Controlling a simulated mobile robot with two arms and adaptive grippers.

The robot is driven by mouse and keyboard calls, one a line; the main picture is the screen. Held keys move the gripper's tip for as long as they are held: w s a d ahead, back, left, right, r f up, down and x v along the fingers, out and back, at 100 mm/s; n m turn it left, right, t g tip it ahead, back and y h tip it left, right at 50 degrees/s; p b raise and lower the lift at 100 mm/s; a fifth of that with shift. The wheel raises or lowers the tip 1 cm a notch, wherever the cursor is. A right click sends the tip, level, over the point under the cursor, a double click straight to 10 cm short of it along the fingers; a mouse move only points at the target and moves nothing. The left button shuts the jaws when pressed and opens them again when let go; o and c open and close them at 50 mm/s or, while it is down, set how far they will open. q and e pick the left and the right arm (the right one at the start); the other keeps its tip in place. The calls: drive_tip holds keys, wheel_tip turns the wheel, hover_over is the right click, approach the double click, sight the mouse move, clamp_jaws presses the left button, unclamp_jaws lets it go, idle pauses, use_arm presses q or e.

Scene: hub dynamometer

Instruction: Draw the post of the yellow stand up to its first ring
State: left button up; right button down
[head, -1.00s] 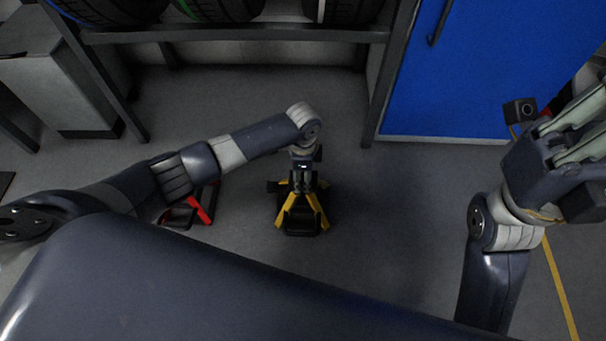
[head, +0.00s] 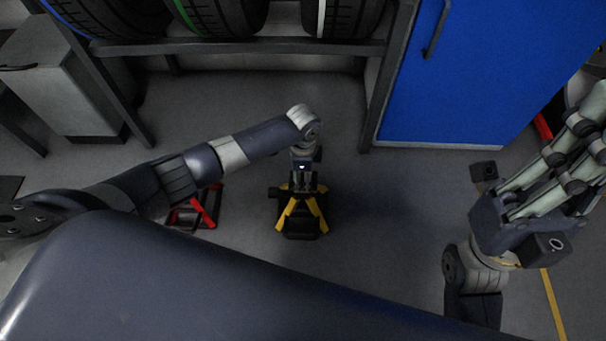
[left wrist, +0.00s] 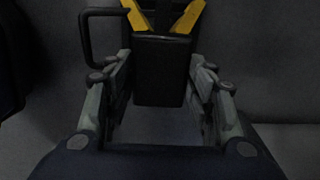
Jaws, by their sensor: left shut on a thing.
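The yellow stand (head: 312,208) is on the floor in the middle of the head view, its yellow legs spread around a black base. My left gripper (head: 303,184) is right above it, pointing down. In the left wrist view, the gripper's fingers (left wrist: 160,85) are on both sides of a black block (left wrist: 163,70) at the top of the stand's post, shut on it. The yellow legs (left wrist: 188,16) show beyond it. The post's rings are hidden. My right gripper (head: 575,150) is raised at the right, away from the stand; its fingertips run toward the frame edge.
A red stand (head: 203,210) is on the floor to the left, partly behind my left arm. A tyre rack (head: 240,46) and a blue cabinet (head: 450,90) stand at the back, with a grey cabinet (head: 70,90) at the left. The floor right of the yellow stand is clear.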

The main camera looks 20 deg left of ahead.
use_arm(q)
drive_tip(key=o, duration=1.5)
drive_tip(key=shift+r, duration=0.15)
wheel_tip(320, 180, up, 12)
drive_tip(key=shift+f, duration=0.1)
